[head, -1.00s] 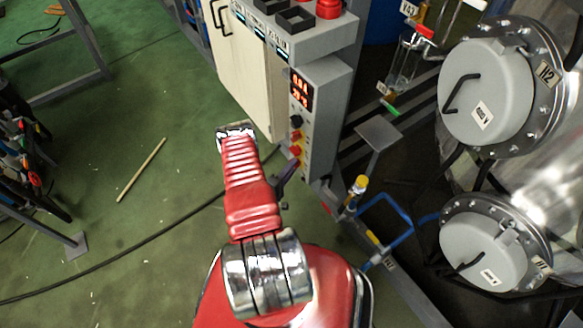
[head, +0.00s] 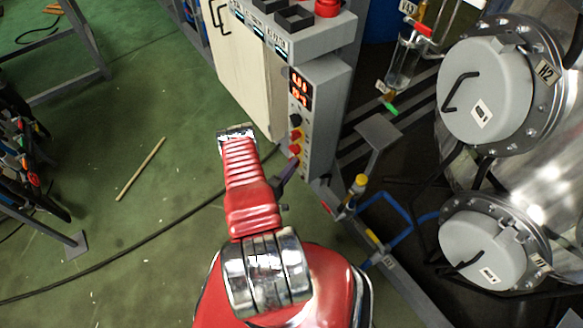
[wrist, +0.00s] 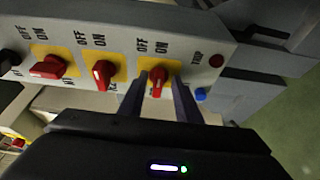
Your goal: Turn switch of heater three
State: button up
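The wrist view shows a row of red rotary switches on yellow plates marked OFF and ON. The rightmost switch (wrist: 157,82) stands nearly upright in the picture, between the two fingers of my gripper (wrist: 166,88). The fingers are apart, one on each side of it, with visible gaps beside the knob. The middle switch (wrist: 103,74) is also nearly upright, and the left switch (wrist: 48,68) lies more sideways. I cannot read which heater each belongs to. In the head view my gripper (head: 290,172) is at the lower end of the control box (head: 323,125), its fingertips mostly hidden.
A red-lit display (head: 300,88) is above the switches. A blue button (wrist: 200,95) and a dark red round part (wrist: 216,60) are right of the fingers. A yellow-capped valve (head: 361,181) and blue pipe (head: 385,203) stand right of the box.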

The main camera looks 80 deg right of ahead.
jog(key=v, duration=1.4)
jog(key=shift+f, duration=0.1)
dwell(0.8)
